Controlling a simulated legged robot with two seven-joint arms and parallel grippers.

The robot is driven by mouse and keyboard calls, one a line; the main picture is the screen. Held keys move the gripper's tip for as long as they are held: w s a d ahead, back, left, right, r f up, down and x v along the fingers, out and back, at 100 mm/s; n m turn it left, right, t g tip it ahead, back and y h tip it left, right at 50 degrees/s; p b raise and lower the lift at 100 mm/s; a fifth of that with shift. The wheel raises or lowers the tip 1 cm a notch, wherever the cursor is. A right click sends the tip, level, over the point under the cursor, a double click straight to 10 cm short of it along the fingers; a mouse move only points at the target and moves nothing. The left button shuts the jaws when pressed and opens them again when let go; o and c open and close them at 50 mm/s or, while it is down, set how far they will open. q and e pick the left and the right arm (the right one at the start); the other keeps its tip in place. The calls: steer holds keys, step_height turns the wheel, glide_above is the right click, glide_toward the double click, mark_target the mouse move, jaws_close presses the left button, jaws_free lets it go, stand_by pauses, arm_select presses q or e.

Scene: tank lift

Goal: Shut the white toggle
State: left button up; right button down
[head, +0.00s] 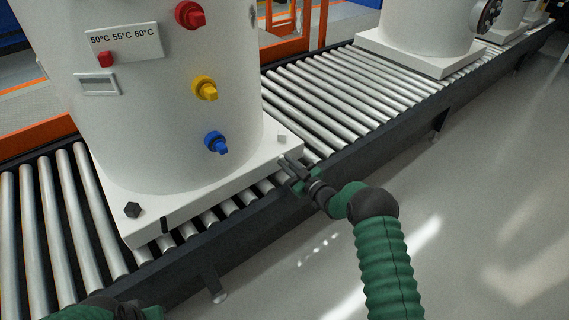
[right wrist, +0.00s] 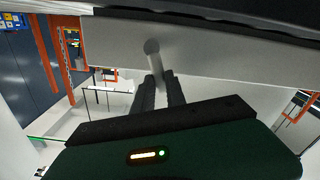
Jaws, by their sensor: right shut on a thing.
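The white tank (head: 165,110) stands on a white square base plate (head: 200,200) on the roller conveyor. In the right wrist view a pale round-ended rod, which looks like the white toggle (right wrist: 153,50), sticks out below a pale plate edge. My right gripper (head: 287,166) is at the plate's front edge near that corner. Its fingers (right wrist: 158,80) are shut on the rod's lower end. My left gripper (head: 130,312) shows only in part at the bottom left, and its fingers are unclear.
Red (head: 189,14), yellow (head: 205,88) and blue (head: 216,143) valves are on the tank's front. A black hexagonal knob (head: 132,209) sits on the plate's left corner. The conveyor's dark rail (head: 350,135) runs along the front. The grey floor (head: 480,190) at right is clear.

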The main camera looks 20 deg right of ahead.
steer(key=shift+d+f+m, duration=0.15)
steer(key=shift+f+m, duration=0.05)
steer(key=shift+m, duration=0.4)
steer(key=c, duration=1.5)
jaws_free()
steer(key=shift+d, duration=0.1)
steer(key=shift+o, duration=0.7)
steer(key=shift+r, duration=0.15)
